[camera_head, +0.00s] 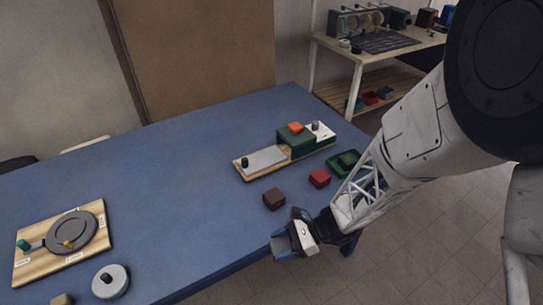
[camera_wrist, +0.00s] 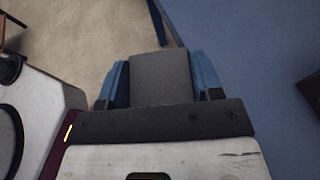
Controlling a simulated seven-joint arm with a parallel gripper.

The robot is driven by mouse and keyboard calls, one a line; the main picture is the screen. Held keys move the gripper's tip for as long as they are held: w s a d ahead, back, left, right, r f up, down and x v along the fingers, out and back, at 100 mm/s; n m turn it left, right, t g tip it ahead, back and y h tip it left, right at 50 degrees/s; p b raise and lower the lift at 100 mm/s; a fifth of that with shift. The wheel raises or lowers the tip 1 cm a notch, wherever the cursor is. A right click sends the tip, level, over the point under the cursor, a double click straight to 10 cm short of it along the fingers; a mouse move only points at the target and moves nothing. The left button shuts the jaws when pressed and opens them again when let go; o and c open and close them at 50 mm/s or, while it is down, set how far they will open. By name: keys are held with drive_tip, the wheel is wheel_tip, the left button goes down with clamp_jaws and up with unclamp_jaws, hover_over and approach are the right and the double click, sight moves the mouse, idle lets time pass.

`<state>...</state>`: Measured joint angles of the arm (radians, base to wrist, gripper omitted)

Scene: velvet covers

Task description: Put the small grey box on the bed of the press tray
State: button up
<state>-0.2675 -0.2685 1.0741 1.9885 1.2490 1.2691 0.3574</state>
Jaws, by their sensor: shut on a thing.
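My gripper (camera_head: 287,243) is at the table's front edge, low in the head view. It is shut on the small grey box (camera_wrist: 160,78), which sits between the blue fingers in the wrist view. Its lower part is hidden behind the gripper body. What appears to be the press tray (camera_head: 240,172) is a long wooden board farther back on the table, beyond my gripper. It carries a flat pale grey bed (camera_head: 266,158) with a dark knob, and a dark green block (camera_head: 294,141) with an orange piece on top. The gripper and box are apart from it.
A green tray (camera_head: 334,170) holds a dark green block. A wooden board with a grey disc (camera_head: 72,233) and a white round piece (camera_head: 110,285) are at left. The blue table's middle is clear.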

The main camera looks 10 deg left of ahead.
drive_tip(key=n+g+h, duration=0.1)
drive_tip(key=s+n+g, duration=0.1)
drive_tip(key=s+f+n+g+h, duration=0.1)
drive_tip(key=shift+d+n+h, duration=0.3)
drive_tip(key=w+d+n+t+h, duration=0.2)
drive_tip(key=w+d+n+h, duration=0.15)
drive_tip(key=n+h, duration=0.8)
drive_tip(key=w+d+n+t+h, duration=0.3)
drive_tip(key=d+n+h, duration=0.2)
drive_tip(key=n+h, duration=0.65)
drive_tip(key=w+a+r+n+t+y, duration=0.1)
drive_tip(key=w+n+t, duration=0.3)
drive_tip(key=w+a+r+n+t, duration=0.2)
drive_tip(key=w+n+t, duration=0.1)
drive_tip(key=w+t, duration=0.1)
drive_tip(key=w+a+r+n+t+y, duration=0.1)
drive_tip(key=w+a+n+t, duration=0.1)
drive_tip(key=w+n+t, duration=0.2)
drive_tip(key=shift+w+a+r+n+t+y, duration=0.2)
drive_tip(key=shift+w+n+t+y, duration=0.1)
drive_tip(key=shift+w, duration=0.15)
drive_tip(key=w+a+r+n+t+y, duration=0.3)
drive_tip(key=w+a+n+t+y, duration=0.1)
drive_tip(key=a, duration=0.4)
drive_tip(key=shift+w+a+n+y, duration=0.25)
drive_tip(key=shift+w+n+y, duration=0.4)
drive_tip(key=shift+n+y, duration=0.3)
